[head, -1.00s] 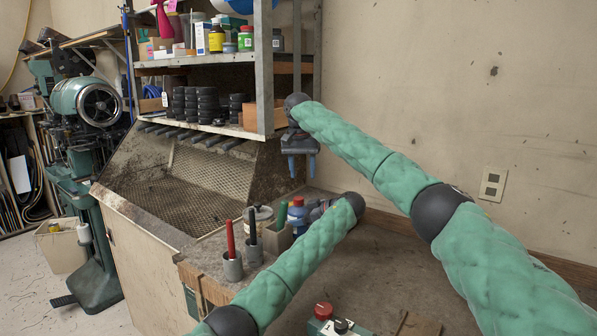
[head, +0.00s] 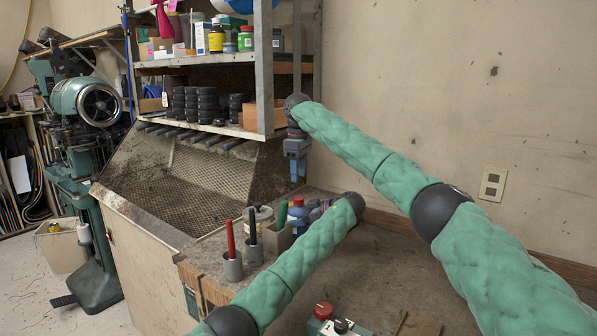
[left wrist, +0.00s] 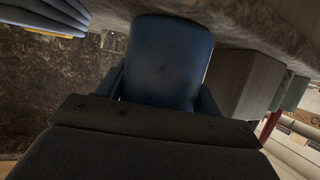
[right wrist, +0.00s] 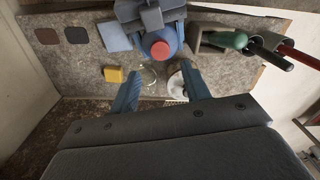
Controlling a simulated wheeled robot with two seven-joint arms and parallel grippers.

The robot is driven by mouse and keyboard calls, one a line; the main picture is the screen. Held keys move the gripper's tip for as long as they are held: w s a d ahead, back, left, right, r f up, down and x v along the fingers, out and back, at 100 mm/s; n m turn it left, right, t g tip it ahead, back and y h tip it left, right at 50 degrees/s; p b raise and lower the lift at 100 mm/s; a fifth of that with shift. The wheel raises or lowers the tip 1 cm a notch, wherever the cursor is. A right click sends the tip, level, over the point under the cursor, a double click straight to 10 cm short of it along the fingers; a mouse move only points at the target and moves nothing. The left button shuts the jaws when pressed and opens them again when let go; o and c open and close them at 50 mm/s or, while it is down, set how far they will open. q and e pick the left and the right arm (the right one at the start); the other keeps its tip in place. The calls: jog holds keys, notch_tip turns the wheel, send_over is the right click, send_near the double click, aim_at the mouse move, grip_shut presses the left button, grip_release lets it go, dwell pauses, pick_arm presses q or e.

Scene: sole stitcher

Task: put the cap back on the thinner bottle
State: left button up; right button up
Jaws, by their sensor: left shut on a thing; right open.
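The thinner bottle is a blue bottle (head: 298,216), standing on the bench in the head view. It also shows in the right wrist view (right wrist: 171,33) and fills the middle of the left wrist view (left wrist: 168,60). A red cap (right wrist: 160,48) sits on its top; how tightly it fits cannot be told. My left gripper (head: 318,211) is shut around the bottle's body from the side; my forearm partly hides it in the head view. My right gripper (head: 296,176) is open and empty, pointing down above the bottle and apart from it.
A white jar (right wrist: 178,82), a clear glass (right wrist: 147,76) and a yellow block (right wrist: 114,74) are nearby. The metal shelf post (head: 264,70) rises near my right gripper.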

aim_at(299, 198)
jog(key=shift+n, duration=0.9)
jog(key=shift+f, duration=0.1)
jog(key=shift+f, duration=3.95)
jog(key=c, duration=1)
jog(key=m, duration=1)
jog(key=o, duration=1.1)
